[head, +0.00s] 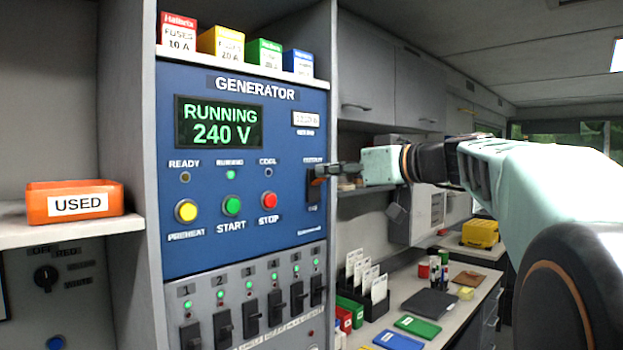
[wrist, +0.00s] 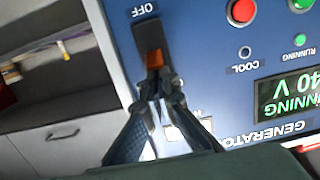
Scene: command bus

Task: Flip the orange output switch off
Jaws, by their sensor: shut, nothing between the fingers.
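The orange output switch (wrist: 153,60) sits on a dark plate on the blue generator panel, beside the OFF label in the wrist view. In the head view the switch (head: 314,190) is at the panel's right edge, partly behind my fingertips. My gripper (head: 328,171) reaches in from the right, shut and empty, with its tips at the switch. In the wrist view the closed fingertips (wrist: 161,77) overlap the switch's near end; I cannot tell whether they touch it. The generator display (head: 218,123) reads RUNNING 240 V, and the green RUNNING light (head: 231,174) is lit.
Yellow, green and red buttons (head: 268,201) sit left of the switch. A row of black breaker switches (head: 251,313) with green lights is below. Fuse boxes (head: 220,43) stand on top. A counter with folders and a yellow case (head: 480,234) lies at right.

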